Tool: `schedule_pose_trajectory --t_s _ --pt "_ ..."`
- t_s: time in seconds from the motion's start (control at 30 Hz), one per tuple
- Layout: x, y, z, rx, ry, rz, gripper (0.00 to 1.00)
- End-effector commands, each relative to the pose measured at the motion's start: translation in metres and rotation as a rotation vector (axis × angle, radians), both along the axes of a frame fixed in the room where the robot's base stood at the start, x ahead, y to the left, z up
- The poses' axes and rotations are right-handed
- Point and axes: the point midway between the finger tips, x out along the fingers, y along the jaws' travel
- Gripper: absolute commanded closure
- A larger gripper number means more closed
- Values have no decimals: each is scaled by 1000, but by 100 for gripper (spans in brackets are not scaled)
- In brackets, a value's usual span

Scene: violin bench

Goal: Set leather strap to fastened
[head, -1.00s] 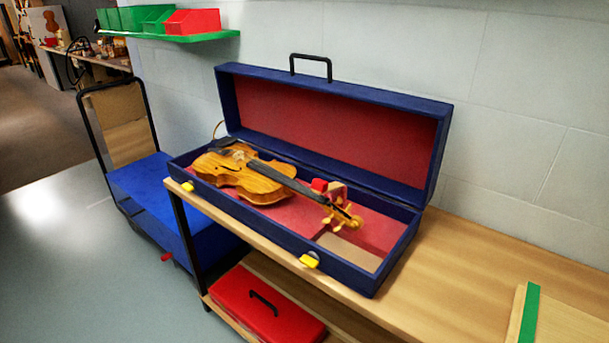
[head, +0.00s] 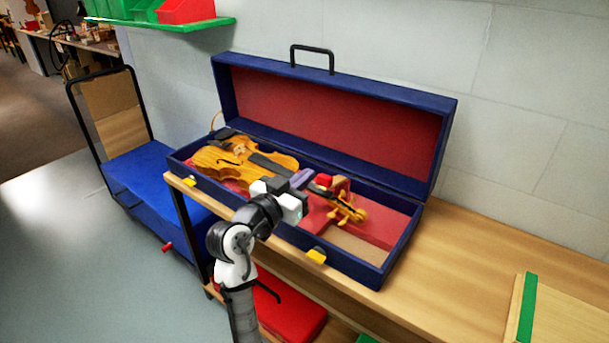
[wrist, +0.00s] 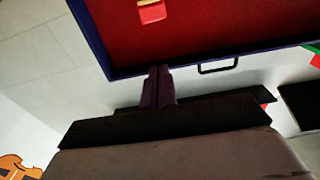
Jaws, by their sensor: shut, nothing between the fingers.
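The violin (head: 225,163) lies in the open blue case (head: 362,270), its scroll (head: 350,212) toward the right. A red block-like piece (head: 338,183) sits at the violin's neck; a red piece (wrist: 152,12) also shows at the top of the wrist view. I cannot tell which part is the leather strap or whether it is fastened. My gripper (head: 302,178) is shut and empty, above the neck and just left of the red piece. Its purple fingers show together in the wrist view (wrist: 157,88). The gripper and arm hide part of the neck and the case's front wall.
The case lid (head: 335,120) stands open behind, its black handle (head: 312,48) on top. Yellow latches (head: 316,256) are on the case front. A blue cart (head: 150,185) stands left, and a green shelf (head: 180,27) hangs above.

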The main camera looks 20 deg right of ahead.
Motion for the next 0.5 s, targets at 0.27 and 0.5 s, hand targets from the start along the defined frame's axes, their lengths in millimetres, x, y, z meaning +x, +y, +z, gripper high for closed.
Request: schedule_pose_trajectory --t_s 0.27,0.5 --pt "36 -47 7 -1 1 -1 100" --pt "48 -61 -13 -1 3 5 100"
